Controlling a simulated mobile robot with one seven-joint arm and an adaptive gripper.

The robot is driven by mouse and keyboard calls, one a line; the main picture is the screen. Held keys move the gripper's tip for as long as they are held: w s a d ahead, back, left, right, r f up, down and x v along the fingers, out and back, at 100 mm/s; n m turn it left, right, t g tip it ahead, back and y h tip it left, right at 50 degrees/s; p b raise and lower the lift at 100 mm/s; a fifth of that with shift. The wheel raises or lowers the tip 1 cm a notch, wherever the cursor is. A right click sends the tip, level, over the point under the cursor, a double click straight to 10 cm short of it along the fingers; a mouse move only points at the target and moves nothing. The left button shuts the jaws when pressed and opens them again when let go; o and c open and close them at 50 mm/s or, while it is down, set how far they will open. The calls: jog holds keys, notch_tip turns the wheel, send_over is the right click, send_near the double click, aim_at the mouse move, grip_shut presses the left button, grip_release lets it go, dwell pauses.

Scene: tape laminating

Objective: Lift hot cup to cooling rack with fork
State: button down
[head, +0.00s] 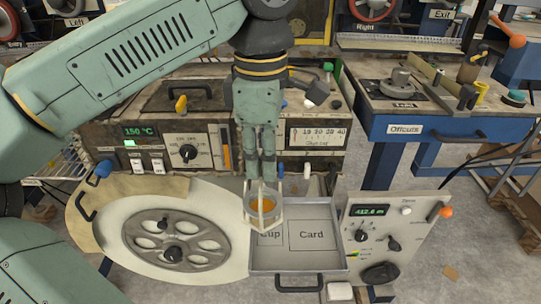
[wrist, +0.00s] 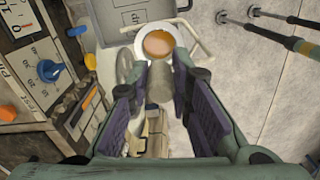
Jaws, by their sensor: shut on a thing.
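My gripper (head: 262,172) points down in front of the oven-like machine. In the wrist view its purple-padded fingers (wrist: 160,82) are close around a pale, blurred part, likely the fork's handle. A cream fork (head: 277,218) hangs below the fingertips, its frame around the cup; it also shows in the wrist view (wrist: 207,48). The cup (head: 263,205) is small and pale with orange contents, and also shows beyond the fingertips (wrist: 158,43). The cup appears above the tray's "Cup" area; the exact gap is unclear. A white wire rack (head: 67,168) stands at far left, partly hidden.
The grey tray (head: 330,258) has "Cup" and "Card" areas. A round turntable (head: 215,258) lies left of it, a control box (head: 397,240) right. The heated machine (head: 270,140), reading 150 °C, stands behind. The blue "Offcuts" bench (head: 440,130) is at right.

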jog(key=w+a+r, duration=0.1)
jog(key=a+r, duration=0.1)
jog(key=a, duration=1.4)
jog(key=w+a+r, duration=0.2)
jog(key=a, duration=1.3)
jog(key=w+a+r, duration=0.1)
jog(key=a+r, duration=0.1)
jog(key=a, duration=1.4)
jog(key=shift+w+a+r+p, duration=0.2)
jog(key=shift+w+a+p, duration=0.1)
jog(key=shift+p, duration=0.1)
jog(key=shift+w+d, duration=0.1)
jog(key=shift+w, duration=0.05)
